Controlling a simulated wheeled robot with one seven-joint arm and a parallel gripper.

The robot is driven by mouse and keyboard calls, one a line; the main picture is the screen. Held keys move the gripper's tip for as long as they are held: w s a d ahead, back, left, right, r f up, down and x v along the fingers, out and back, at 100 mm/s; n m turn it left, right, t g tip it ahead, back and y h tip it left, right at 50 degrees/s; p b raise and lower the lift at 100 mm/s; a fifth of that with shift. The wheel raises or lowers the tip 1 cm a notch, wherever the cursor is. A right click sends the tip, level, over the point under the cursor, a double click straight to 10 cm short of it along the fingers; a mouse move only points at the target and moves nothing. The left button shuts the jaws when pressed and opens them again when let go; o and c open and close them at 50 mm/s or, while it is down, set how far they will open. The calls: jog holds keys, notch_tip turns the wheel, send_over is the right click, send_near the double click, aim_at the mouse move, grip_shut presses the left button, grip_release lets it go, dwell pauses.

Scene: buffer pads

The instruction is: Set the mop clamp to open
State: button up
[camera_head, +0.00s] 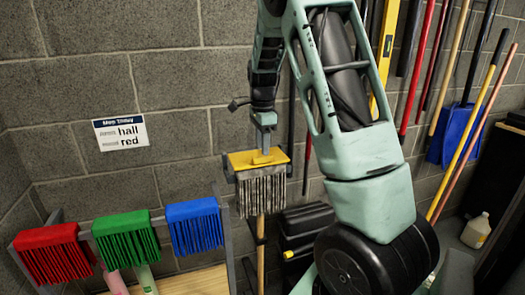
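A mop head with a yellow clamp (243,160) and grey strings (262,195) stands upside down against the block wall, its wooden handle (261,262) running down below it. A small raised yellow piece sits at the middle of the clamp's top. My gripper (265,145) points down just above that piece, close to it or touching it. The fingers look narrow and near each other, and their tips are too small to tell the gap. Three other mop heads hang at the lower left: red (52,252), green (126,238) and blue (195,225).
Long handles, a yellow level-like bar (385,50) and a blue dustpan (455,132) line the wall at right. Black cases (305,225) stand beside the mop handle. A pale jug (476,230) is at far right.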

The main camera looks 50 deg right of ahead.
jog(key=shift+f, duration=1.7)
grip_shut()
jog(key=shift+r+p, duration=0.1)
jog(key=shift+p, duration=0.25)
